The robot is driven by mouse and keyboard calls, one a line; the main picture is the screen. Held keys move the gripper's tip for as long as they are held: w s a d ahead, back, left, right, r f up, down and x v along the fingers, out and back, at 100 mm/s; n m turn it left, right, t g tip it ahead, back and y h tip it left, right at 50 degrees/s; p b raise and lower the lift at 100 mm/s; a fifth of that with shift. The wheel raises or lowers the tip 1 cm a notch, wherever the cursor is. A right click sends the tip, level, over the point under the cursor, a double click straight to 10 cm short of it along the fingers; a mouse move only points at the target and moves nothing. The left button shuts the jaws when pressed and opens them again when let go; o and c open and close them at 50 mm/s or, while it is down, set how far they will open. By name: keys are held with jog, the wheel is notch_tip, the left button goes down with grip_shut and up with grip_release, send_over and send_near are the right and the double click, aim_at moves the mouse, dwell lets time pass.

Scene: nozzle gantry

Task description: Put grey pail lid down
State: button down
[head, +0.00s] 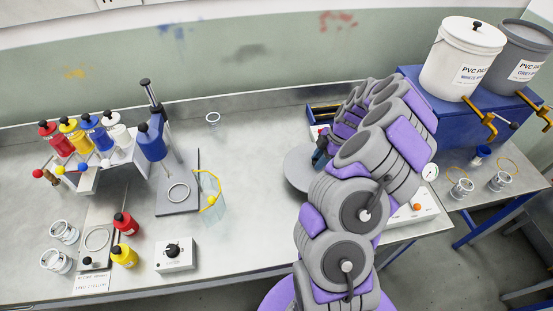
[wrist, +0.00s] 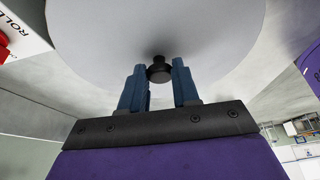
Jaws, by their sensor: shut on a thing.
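The grey pail lid (head: 298,167) is a flat grey disc, partly hidden behind my arm in the head view. In the wrist view the lid (wrist: 105,45) fills the upper middle, with a black knob (wrist: 159,70) at its centre. My gripper (wrist: 158,80) has its two blue fingers on either side of this knob and is shut on it. In the head view my gripper (head: 320,155) is mostly hidden by the arm, above the lid's right side. I cannot tell whether the lid touches the bench. The grey pail (head: 525,55) stands at the top right without a lid.
The white pail (head: 462,62) has its lid on and stands beside the grey one on a blue stand (head: 437,97). A nozzle press (head: 155,140) and several coloured bottles occupy the bench's left. Bare bench (head: 250,165) lies left of the lid.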

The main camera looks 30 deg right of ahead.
jog(key=w+a, duration=0.3)
jog(key=w+a+b, duration=0.1)
jog(key=w+a, duration=0.2)
jog(key=a, duration=0.1)
jog(key=w+a+f, duration=0.1)
jog(key=w+a, duration=0.2)
jog(key=a, duration=0.1)
jog(key=shift+w+f, duration=0.1)
jog(key=shift+w, duration=0.25)
jog(key=shift+w+d+f, duration=0.1)
jog(key=shift+d+f, duration=0.05)
jog(key=shift+d, duration=0.1)
jog(key=f, duration=0.1)
jog(key=d+f+b, duration=0.1)
jog(key=f, duration=0.1)
jog(key=shift+a+f, duration=0.25)
jog(key=shift+a+r, duration=0.15)
jog(key=shift+a, duration=0.3)
jog(key=shift+b, duration=0.3)
